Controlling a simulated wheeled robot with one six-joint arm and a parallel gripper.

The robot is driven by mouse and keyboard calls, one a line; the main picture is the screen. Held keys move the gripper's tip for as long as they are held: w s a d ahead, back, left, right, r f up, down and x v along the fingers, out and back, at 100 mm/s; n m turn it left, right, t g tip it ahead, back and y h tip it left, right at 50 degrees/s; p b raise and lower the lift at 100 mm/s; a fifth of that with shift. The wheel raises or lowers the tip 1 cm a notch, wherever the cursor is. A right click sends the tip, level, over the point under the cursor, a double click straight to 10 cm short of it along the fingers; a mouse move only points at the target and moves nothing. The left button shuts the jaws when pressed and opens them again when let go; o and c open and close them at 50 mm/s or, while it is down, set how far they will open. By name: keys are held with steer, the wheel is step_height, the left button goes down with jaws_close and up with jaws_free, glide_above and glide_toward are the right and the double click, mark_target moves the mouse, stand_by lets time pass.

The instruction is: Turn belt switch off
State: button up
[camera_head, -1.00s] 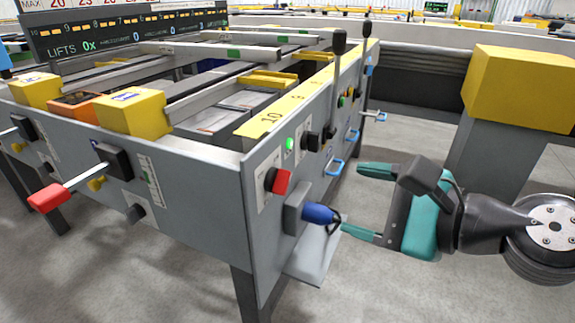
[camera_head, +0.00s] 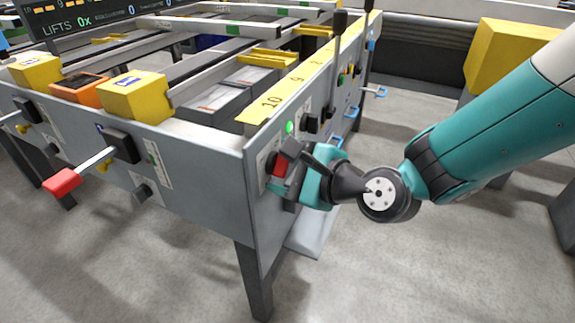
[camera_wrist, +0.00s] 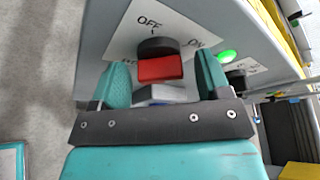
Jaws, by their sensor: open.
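The belt switch (camera_wrist: 160,68) is a rotary knob with a red handle on a black base, on a white plate marked OFF and ON. In the wrist view its red handle lies between my two open fingers, with a gap on each side. In the head view the red knob (camera_head: 278,165) sits on the table's end panel, partly covered by my gripper (camera_head: 282,172). My gripper also shows in the wrist view (camera_wrist: 164,85), open and empty. A green light (camera_wrist: 226,56) glows beside the switch.
A black knob (camera_head: 311,122) and tall black-topped levers (camera_head: 340,20) are farther along the same panel. A red-handled lever (camera_head: 62,181) sticks out from the left panel. Yellow blocks (camera_head: 135,97) stand on the table top.

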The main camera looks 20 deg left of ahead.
steer(key=c, duration=0.9)
